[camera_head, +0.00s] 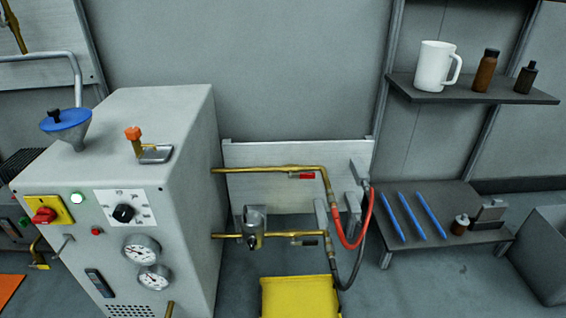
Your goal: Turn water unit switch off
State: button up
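A grey cabinet unit (178,140) stands at the left. On its front is a red rotary switch (43,215) on a yellow plate (62,213), at the left edge of the panel. Its handle lies roughly sideways; I cannot read any marking. A pale green lamp (77,198) and a small red button (96,231) sit near it. A black knob (124,213) is on a white dial plate (142,200) to the right. I cannot tell from labels which one is the water unit switch. My gripper is not in view.
Brass pipes (270,169) run right from the cabinet to a red hose (364,228). A yellow container (300,296) stands on the floor. A shelf (540,97) and a low table (440,195) are at the right.

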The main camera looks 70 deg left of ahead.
aim_at(45, 216)
jog(key=u, duration=3.45)
